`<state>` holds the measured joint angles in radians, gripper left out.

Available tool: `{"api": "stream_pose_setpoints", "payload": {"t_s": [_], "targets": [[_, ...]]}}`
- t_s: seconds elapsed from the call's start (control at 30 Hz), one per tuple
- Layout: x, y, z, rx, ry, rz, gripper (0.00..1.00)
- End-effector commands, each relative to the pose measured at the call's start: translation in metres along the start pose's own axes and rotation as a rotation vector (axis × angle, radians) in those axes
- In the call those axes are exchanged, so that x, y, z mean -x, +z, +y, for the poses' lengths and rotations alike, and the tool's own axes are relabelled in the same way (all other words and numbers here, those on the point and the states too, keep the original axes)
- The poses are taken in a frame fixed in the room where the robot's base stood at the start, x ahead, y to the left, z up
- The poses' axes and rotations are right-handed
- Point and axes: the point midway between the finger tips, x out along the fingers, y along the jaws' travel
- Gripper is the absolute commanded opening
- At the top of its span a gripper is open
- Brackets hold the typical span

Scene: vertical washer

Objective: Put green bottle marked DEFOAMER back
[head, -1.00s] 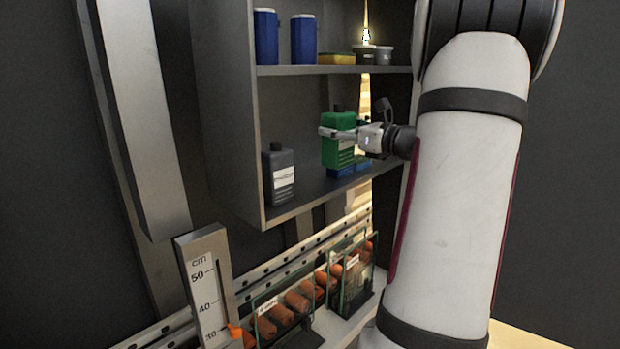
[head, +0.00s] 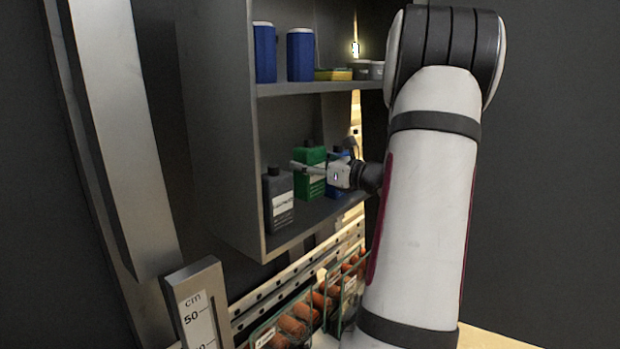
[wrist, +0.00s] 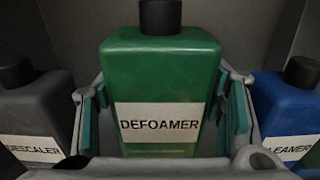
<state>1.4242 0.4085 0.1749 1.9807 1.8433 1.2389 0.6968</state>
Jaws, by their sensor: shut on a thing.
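The green bottle marked DEFOAMER (head: 311,175) is upright on the lower shelf of the cabinet, between a grey bottle and a blue bottle. In the wrist view the green bottle (wrist: 160,85) fills the middle, its label facing me. My gripper (head: 318,170) is shut on it, with one finger on each side; the fingers also show in the wrist view (wrist: 163,115). The bottle's base looks at shelf level, but I cannot tell whether it touches the shelf.
The grey DESCALER bottle (wrist: 32,120) stands close on the left, and the blue CLEANER bottle (wrist: 290,115) close on the right. The upper shelf (head: 310,87) holds blue containers (head: 300,55).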

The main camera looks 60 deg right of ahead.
Motion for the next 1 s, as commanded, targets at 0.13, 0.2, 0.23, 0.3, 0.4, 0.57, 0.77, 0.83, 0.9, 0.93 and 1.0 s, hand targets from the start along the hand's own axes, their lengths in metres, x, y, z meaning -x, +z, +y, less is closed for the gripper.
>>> {"api": "stream_pose_setpoints", "payload": {"t_s": [0.13, 0.2, 0.23, 0.3, 0.4, 0.57, 0.77, 0.83, 0.9, 0.93, 1.0], "targets": [[0.0, -0.018, 0.0, -0.004, 0.001, 0.0, 0.04], [0.0, -0.027, 0.0, -0.003, 0.001, -0.001, 0.04], [0.0, -0.03, 0.0, -0.002, 0.0, -0.001, 0.04], [0.0, -0.034, 0.0, -0.001, 0.0, -0.002, 0.04], [0.0, -0.035, 0.0, 0.002, 0.0, -0.002, 0.04], [0.0, -0.035, 0.0, 0.002, 0.0, -0.002, 0.04], [0.0, -0.039, 0.0, 0.0, 0.0, 0.001, 0.73], [0.0, -0.039, 0.0, 0.0, 0.0, 0.001, 0.82], [0.0, -0.039, 0.0, 0.0, 0.0, 0.001, 0.82], [0.0, -0.039, 0.0, 0.0, 0.0, 0.001, 0.82], [0.0, -0.039, 0.0, 0.0, 0.0, 0.001, 0.82]]}}
